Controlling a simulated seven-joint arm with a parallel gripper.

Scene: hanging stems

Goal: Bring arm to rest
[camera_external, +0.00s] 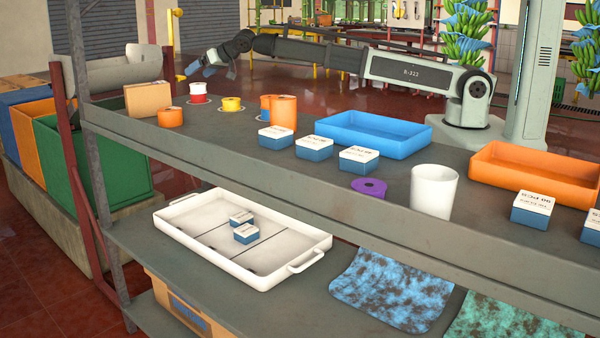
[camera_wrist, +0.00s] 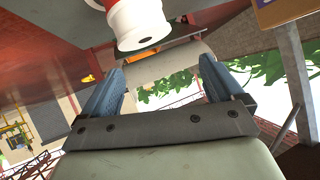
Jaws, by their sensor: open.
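My gripper (camera_external: 198,67) is at the end of my outstretched arm, above the far left end of the upper shelf, next to a red and white spool (camera_external: 198,92). In the wrist view my gripper (camera_wrist: 162,76) shows two blue fingers spread apart with nothing between them. The spool also shows in the wrist view (camera_wrist: 138,22), beyond the fingertips and apart from them. My arm reaches left from its base at the right side of the shelf.
The upper shelf (camera_external: 330,205) holds a cardboard box (camera_external: 148,98), a yellow spool (camera_external: 231,104), orange cylinders (camera_external: 283,111), a blue tray (camera_external: 372,134), an orange tray (camera_external: 535,175), a white cup (camera_external: 433,191) and several small boxes. A white tray (camera_external: 180,235) sits on the lower shelf.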

